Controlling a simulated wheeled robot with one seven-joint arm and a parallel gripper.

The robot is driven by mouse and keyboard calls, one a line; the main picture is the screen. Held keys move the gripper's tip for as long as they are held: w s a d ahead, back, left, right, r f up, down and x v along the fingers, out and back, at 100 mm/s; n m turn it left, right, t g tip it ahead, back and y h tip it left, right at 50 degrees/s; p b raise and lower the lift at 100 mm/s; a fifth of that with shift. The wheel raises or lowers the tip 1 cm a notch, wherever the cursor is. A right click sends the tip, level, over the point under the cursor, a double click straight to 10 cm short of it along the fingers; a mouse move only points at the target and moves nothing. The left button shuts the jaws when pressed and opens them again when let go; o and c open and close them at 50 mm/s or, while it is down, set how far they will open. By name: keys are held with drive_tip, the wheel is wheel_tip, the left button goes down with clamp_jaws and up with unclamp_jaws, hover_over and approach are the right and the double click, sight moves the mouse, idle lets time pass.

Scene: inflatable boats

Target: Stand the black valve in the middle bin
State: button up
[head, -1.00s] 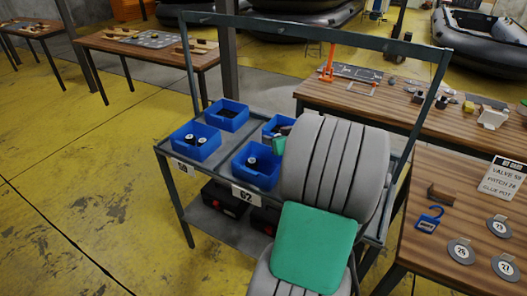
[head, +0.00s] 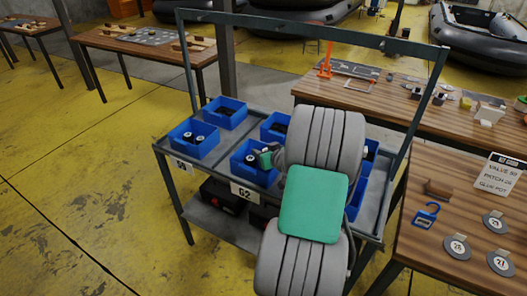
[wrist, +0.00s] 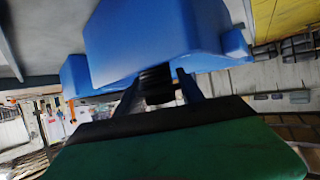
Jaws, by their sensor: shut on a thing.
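My gripper (wrist: 158,92) is shut on a black ribbed valve (wrist: 155,78), seen between the two dark fingers in the wrist view. In the head view my gripper (head: 264,160) is at the right side of the blue bin behind the G2 sign, the middle bin of the front row (head: 258,180). A dark piece with a pale top (head: 250,158) shows in that bin, next to the gripper. The wrist view shows blue bin walls (wrist: 150,40) close beyond the valve. Whether the valve touches the bin or its floor cannot be told.
The bins stand on a grey cart (head: 160,147) with an upright frame. The front left bin (head: 205,150) holds pale-topped pieces. A back middle bin (head: 268,125) is close behind my gripper. My arm hides part of the right bins. A wooden table (head: 410,262) stands right.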

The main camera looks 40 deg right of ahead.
drive_tip(key=shift+f+b, duration=0.4)
drive_tip(key=o, duration=1.1)
drive_tip(key=shift+c, duration=0.2)
drive_tip(key=shift+r, duration=0.1)
drive_tip(key=shift+r+p, duration=0.25)
drive_tip(key=shift+p, duration=0.2)
drive_tip(key=shift+r+p, duration=0.55)
drive_tip(key=shift+p, duration=0.1)
drive_tip(key=b+v, duration=0.2)
drive_tip(key=v, duration=1)
drive_tip(key=w+a+f+n+g+y, duration=0.1)
drive_tip(key=w+a+n+g+y, duration=0.1)
drive_tip(key=a, duration=0.7)
drive_tip(key=w+a+f+n+g+y, duration=0.1)
drive_tip(key=w+a+g+y, duration=0.1)
drive_tip(key=a, duration=0.7)
drive_tip(key=s+a+r+g, duration=0.1)
drive_tip(key=s+a+g, duration=0.1)
drive_tip(key=s+a, duration=0.3)
drive_tip(key=s+a+r+g, duration=0.1)
drive_tip(key=s+a+g, duration=0.2)
drive_tip(key=s+a, duration=0.3)
drive_tip(key=a, duration=0.5)
drive_tip(key=shift+s, duration=0.25)
